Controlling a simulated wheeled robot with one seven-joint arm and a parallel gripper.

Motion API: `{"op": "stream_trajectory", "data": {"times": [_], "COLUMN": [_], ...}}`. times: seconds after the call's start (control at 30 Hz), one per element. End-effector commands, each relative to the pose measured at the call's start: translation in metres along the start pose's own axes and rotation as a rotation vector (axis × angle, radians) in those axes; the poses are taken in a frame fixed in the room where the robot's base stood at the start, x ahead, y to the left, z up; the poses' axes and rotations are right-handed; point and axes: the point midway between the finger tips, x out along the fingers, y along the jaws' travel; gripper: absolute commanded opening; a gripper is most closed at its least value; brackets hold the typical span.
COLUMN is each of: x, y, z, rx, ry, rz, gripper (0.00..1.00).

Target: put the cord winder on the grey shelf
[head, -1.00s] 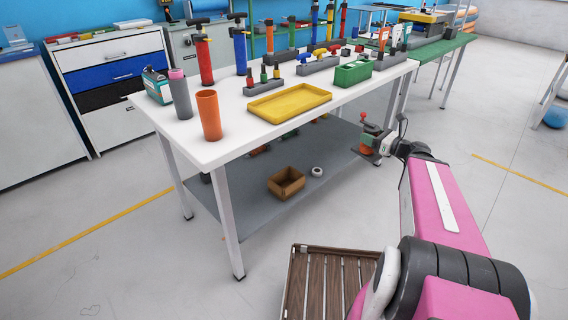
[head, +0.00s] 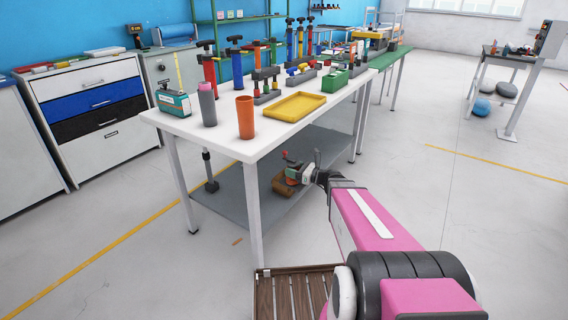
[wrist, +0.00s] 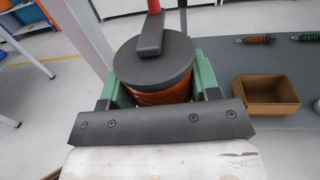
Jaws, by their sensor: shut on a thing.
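The cord winder is an orange spool (wrist: 160,96) with a dark grey round top, a crank and a red knob. In the wrist view it stands between the green fingers of my gripper (wrist: 160,88), which is shut on it. In the head view my gripper (head: 297,174) holds the cord winder (head: 286,156) low, by the right part of the grey shelf (head: 228,193) under the white table. The shelf also shows in the wrist view (wrist: 305,62). I cannot tell the winder's height above the shelf; its underside is hidden.
An open cardboard box (wrist: 265,100) stands on the shelf, partly hidden behind my gripper in the head view. Two coiled items (wrist: 257,40) lie beyond it. The white tabletop (head: 200,128) and its legs (head: 255,215) bound the shelf.

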Motion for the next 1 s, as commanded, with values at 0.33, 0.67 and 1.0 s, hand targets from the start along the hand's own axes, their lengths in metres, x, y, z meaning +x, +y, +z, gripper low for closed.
{"op": "stream_trajectory", "data": {"times": [0.33, 0.67, 1.0], "x": [0.091, 0.116, 0.160], "y": [0.007, 0.014, -0.022], "z": [-0.140, -0.180, -0.215], "rx": [0.003, -0.002, -0.002], "ry": [0.006, 0.010, 0.010], "rz": [0.062, 0.076, 0.077], "gripper": [0.20, 0.20, 0.20]}}
